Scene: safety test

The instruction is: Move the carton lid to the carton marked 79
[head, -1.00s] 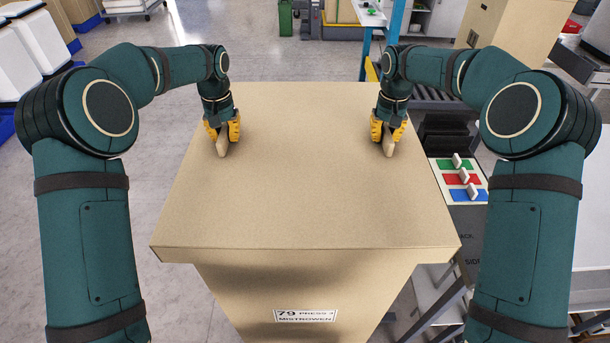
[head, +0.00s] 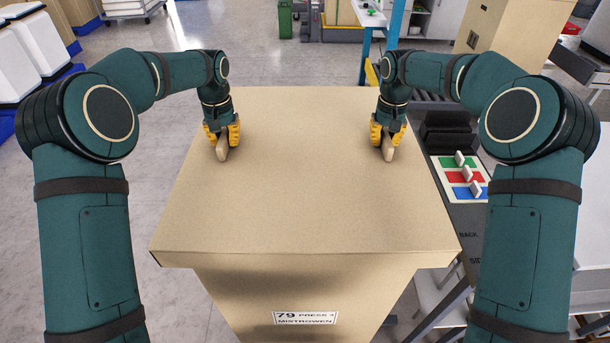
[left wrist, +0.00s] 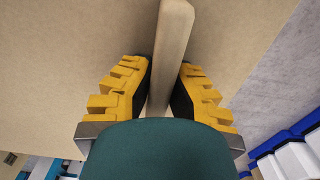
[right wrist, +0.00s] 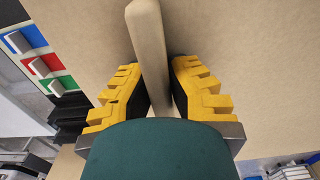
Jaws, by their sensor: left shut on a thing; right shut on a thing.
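The carton lid (head: 305,210) is a wide, flat tan board with a folded rim, lying level over the carton marked 79 (head: 350,287). My left gripper (head: 221,138) is shut on the lid's left handle bar (left wrist: 172,50). My right gripper (head: 388,138) is shut on the lid's right handle bar (right wrist: 148,45). The lid hides the carton's top.
A panel with green, red and blue patches and pale levers (head: 462,176) stands close to the right of the lid. A large carton (head: 510,35) stands at the far right. White bins (head: 30,45) stand at the far left. The floor (head: 120,200) on the left is clear.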

